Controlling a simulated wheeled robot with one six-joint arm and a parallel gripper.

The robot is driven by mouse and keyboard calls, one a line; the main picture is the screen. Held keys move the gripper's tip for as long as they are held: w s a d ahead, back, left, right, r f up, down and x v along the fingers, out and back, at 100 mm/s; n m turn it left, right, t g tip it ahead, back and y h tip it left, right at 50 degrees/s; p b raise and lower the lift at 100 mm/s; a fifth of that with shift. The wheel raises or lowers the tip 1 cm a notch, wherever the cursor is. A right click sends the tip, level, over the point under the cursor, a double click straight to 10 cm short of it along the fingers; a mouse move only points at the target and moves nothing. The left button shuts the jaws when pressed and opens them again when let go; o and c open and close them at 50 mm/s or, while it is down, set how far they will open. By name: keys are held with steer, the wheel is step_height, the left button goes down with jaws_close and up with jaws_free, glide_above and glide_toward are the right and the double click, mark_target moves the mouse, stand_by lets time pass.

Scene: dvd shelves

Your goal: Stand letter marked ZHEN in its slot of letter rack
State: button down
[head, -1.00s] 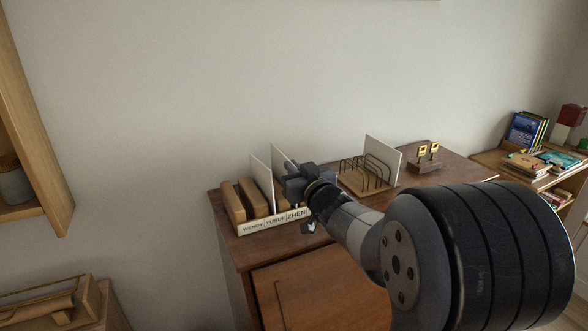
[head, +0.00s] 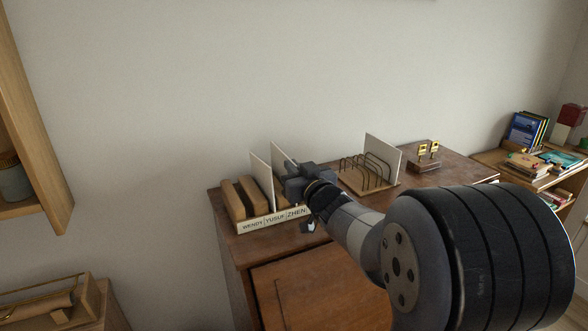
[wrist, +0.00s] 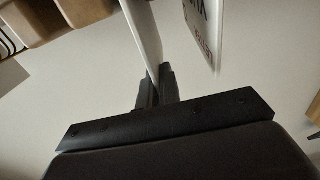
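The letter rack (head: 272,222) stands at the left end of the brown cabinet, its front strip reading WENDY, YUSUF, ZHEN. One white letter (head: 262,172) stands upright in its middle part. The letter I take as ZHEN (head: 278,156) is upright at the rack's right part, its marking not visible. My gripper (head: 291,178) is at this letter's right side and hides its lower part. In the wrist view my gripper (wrist: 158,90) has its fingers closed around this letter (wrist: 143,35), seen nearly edge-on. Whether its bottom edge rests in the slot is hidden.
A wire rack (head: 366,176) with a white card (head: 384,155) stands right of my gripper. A small stand with yellow tags (head: 424,160) is farther right. Wooden rack blocks (wrist: 85,10) and a white lettered panel (wrist: 203,28) flank the letter in the wrist view.

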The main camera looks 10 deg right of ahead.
steer(key=shift+f, duration=1.2)
steer(key=c, duration=1.9)
jaws_free()
steer(key=shift+w, duration=0.15)
steer(key=o, duration=0.3)
steer(key=shift+r, duration=0.3)
steer(key=shift+o, duration=0.2)
steer(key=s+d, duration=0.2)
steer(key=s, duration=0.8)
steer(key=shift+s+b, duration=0.35)
steer(key=shift+b, duration=0.1)
steer(key=shift+w, duration=0.1)
steer(key=w, duration=0.3)
steer(key=w+a, duration=0.1)
steer(key=w, duration=0.3)
steer(key=w+a, duration=0.1)
steer(key=w, duration=0.2)
steer(key=shift+w+r+p, duration=0.1)
steer(key=shift+w+p, duration=0.1)
steer(key=shift+p, duration=0.15)
steer(key=shift+r, duration=0.2)
